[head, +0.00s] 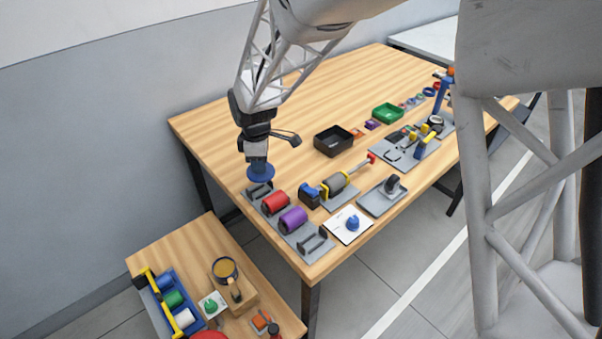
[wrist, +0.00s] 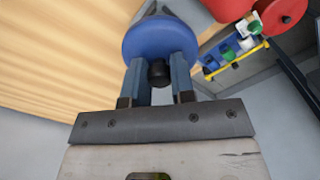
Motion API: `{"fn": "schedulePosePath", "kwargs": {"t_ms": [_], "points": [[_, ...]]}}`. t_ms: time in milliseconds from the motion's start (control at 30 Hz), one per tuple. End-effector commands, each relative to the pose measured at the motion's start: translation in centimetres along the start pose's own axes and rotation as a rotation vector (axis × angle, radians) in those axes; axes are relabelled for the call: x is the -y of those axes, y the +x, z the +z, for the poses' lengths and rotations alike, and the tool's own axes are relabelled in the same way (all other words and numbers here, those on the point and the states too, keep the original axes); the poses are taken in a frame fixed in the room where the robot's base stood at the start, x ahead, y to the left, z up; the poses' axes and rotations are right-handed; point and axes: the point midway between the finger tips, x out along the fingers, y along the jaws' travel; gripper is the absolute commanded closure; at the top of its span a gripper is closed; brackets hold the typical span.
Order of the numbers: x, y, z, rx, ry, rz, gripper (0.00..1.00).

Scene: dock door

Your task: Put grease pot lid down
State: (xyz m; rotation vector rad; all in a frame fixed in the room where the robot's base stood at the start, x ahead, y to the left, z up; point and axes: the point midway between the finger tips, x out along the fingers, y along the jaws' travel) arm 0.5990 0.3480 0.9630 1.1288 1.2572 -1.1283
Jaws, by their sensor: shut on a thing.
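The grease pot lid (head: 260,174) is a blue disc over the left corner of the large table (head: 215,118). My gripper (head: 256,158) is shut on it from above. In the wrist view, the fingers of my gripper (wrist: 158,78) close around the black knob, with the blue disc of the lid (wrist: 158,38) just beyond them. Whether the lid touches anything below is unclear. A round pot with tan contents, apparently the grease pot (head: 225,268), stands open on the low bench at the lower left.
Beside the lid, a grey rack (head: 318,243) holds a red roll (head: 275,203) and a purple roll (head: 292,219). A black tray (head: 333,141) stands to the right. Bare wood lies behind the lid. A blue crate (head: 172,299) is on the low bench (head: 150,258).

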Motion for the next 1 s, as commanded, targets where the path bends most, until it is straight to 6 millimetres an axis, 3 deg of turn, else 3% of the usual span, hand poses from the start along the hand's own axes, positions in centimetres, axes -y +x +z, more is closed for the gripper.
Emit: {"fn": "schedulePosePath", "kwargs": {"t_ms": [300, 500, 700, 1000], "points": [[-4.1, -1.4, 6.5, 0.0, 0.067, 0.002, 0.99], [-5.7, -2.0, 9.5, 0.0, 0.094, 0.0, 0.99], [-6.3, -2.3, 10.9, 0.0, 0.107, 0.001, 0.99], [-6.4, -2.4, 11.1, 0.0, 0.109, 0.001, 0.99]]}}
